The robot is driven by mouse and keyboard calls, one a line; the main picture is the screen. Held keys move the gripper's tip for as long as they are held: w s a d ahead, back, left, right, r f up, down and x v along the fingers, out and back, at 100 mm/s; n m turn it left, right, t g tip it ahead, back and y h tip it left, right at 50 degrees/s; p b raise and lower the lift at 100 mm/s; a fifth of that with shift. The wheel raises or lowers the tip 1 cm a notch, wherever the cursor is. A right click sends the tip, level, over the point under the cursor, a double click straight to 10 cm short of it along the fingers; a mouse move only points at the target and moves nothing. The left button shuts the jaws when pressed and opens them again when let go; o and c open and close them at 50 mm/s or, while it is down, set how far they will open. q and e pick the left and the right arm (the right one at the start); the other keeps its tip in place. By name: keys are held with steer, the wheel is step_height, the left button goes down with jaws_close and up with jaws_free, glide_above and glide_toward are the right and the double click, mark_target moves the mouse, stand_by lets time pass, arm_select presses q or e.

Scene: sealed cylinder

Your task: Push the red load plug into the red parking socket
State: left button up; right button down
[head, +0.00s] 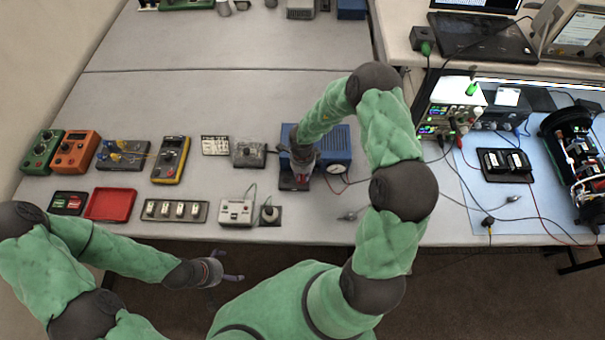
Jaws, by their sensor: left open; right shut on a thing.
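My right gripper (299,172) points down over a small dark base (294,185) in front of the blue box with a round gauge (343,138). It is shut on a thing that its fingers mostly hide. Some red shows at the fingers, which fits the red load plug, but its outline cannot be made out. I cannot pick out the red parking socket; it may be hidden under or behind this gripper. My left gripper (226,272) is open and empty, in front of the table's front edge.
Left of the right gripper stand a white box (237,212), a grey dial box (248,153), a yellow meter (170,160) and a red tray (110,190). Loose cables and a blue mat (480,212) lie on the right. The table's rear (220,95) is mostly clear.

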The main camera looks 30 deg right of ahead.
steer(key=shift+p, duration=0.55)
steer(key=shift+f, duration=0.5)
stand_by(0.5)
steer(key=c, duration=1.1)
jaws_free()
steer(key=shift+o, duration=0.2)
steer(key=shift+w+r, duration=0.1)
steer(key=shift+w, duration=0.05)
steer(key=shift+d+r, duration=0.1)
steer(key=shift+r, duration=0.1)
steer(key=r, duration=1.1)
steer(key=shift+s+r, duration=0.2)
steer(key=shift+s+f, duration=0.1)
